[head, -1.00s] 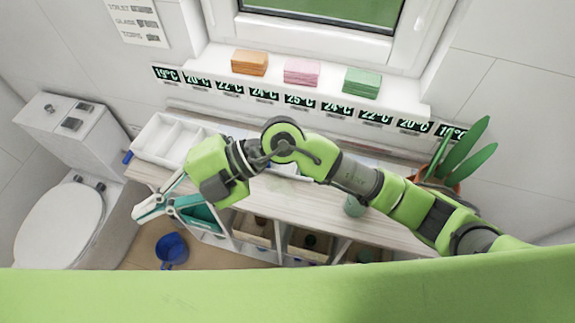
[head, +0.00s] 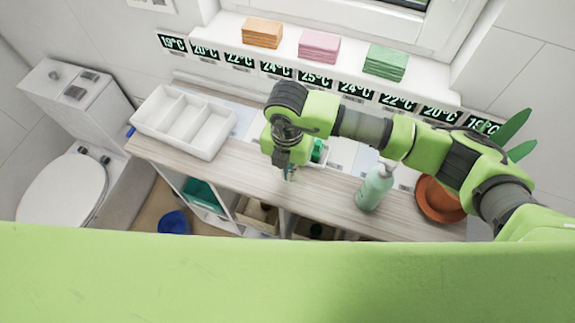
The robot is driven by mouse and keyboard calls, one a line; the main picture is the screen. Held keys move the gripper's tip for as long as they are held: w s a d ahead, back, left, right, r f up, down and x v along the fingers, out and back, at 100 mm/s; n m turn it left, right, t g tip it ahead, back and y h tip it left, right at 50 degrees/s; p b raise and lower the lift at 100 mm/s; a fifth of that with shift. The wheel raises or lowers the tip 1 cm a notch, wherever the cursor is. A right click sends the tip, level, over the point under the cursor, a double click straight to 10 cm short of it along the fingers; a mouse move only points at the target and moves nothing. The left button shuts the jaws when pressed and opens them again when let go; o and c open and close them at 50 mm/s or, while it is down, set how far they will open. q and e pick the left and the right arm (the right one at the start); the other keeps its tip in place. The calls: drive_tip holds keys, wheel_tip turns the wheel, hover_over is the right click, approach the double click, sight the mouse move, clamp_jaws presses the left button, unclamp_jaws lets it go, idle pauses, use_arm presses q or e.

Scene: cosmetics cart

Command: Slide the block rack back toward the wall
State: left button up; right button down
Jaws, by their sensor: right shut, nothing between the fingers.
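My right gripper (head: 288,173) points down over the middle of the wooden counter. It is shut and empty. Just behind and beside it, a small white piece with a green block (head: 318,150) shows. This may be the block rack, but my gripper and wrist hide most of it, so I cannot tell its full shape or whether I touch it. My left gripper is not in view.
A white three-compartment tray (head: 222,128) stands at the counter's left. A green pump bottle (head: 375,188) and a terracotta pot (head: 438,197) stand to the right. Orange, pink and green stacks (head: 386,62) sit on the ledge behind. The counter's front left is clear.

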sight(322, 163)
wheel_tip(322, 163, down, 2)
drive_tip(key=shift+w+f+b, duration=0.1)
drive_tip(key=shift+w+b, duration=0.05)
drive_tip(key=shift+b, duration=0.15)
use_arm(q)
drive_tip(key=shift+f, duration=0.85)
use_arm(e)
drive_tip(key=shift+w+d+r, duration=0.15)
drive_tip(key=shift+w+d, duration=0.05)
drive_tip(key=shift+w, duration=0.4)
drive_tip(key=shift+w+d+r, duration=0.1)
drive_tip(key=shift+w+d, duration=0.1)
drive_tip(key=shift+w, duration=0.35)
drive_tip(key=shift+w+d+r, duration=0.15)
drive_tip(key=shift+w+d, duration=0.05)
drive_tip(key=shift+w, duration=0.4)
